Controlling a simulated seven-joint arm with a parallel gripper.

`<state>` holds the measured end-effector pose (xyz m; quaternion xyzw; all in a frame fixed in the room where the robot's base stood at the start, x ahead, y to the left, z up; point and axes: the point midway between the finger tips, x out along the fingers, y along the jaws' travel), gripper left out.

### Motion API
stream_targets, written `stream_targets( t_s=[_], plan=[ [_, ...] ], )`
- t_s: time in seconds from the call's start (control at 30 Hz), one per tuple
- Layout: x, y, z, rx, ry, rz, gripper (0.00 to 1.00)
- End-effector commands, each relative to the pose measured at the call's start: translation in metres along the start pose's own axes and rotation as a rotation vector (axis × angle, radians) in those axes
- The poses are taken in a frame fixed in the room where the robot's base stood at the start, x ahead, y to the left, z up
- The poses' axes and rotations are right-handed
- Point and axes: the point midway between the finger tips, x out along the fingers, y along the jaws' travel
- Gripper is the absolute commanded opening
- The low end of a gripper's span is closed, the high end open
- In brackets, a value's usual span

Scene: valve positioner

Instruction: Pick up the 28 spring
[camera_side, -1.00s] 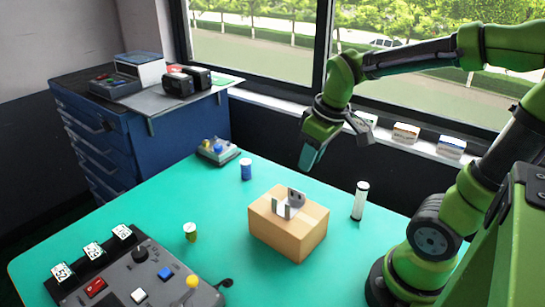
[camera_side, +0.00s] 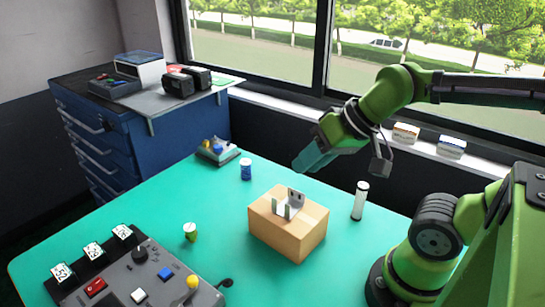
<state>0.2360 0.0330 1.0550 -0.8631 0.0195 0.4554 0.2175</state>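I cannot tell from any label which piece is the 28 spring. Three small upright cylinders stand on the teal table: a blue one with a pale top (camera_side: 246,169), a green one with a pale top (camera_side: 190,232), and a taller white one with dark ends (camera_side: 360,201). My gripper (camera_side: 304,164) hangs in the air above the back of the table, between the blue and white cylinders in the picture. Its teal fingers point down and left, and appear apart from everything. From this side I cannot see a gap between the fingers.
A tan block (camera_side: 288,235) with a grey metal bracket (camera_side: 288,204) stands mid-table. A grey control panel (camera_side: 140,275) with buttons and several numbered cards (camera_side: 93,251) fills the front left. A small grey tray (camera_side: 217,152) sits at the back edge. Windows and a sill are behind.

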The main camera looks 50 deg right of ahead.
Motion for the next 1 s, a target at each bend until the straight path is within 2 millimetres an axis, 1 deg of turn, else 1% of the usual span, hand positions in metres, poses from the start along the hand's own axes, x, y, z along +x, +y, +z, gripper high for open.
stream_targets(
  t_s=[0.47,0.5,0.57,0.73,1.0],
  plan=[
    [0.0000,0.0002,-0.0003,-0.001,0.000,0.001,0.28],
    [0.0000,0.0002,-0.0003,-0.001,-0.001,0.001,0.31],
    [0.0000,0.0002,-0.0003,-0.001,-0.001,0.001,0.40],
    [0.0000,0.0002,-0.0003,-0.001,-0.001,0.001,0.66],
    [0.0003,0.0006,-0.0004,0.000,-0.001,0.002,0.67]
  ],
)
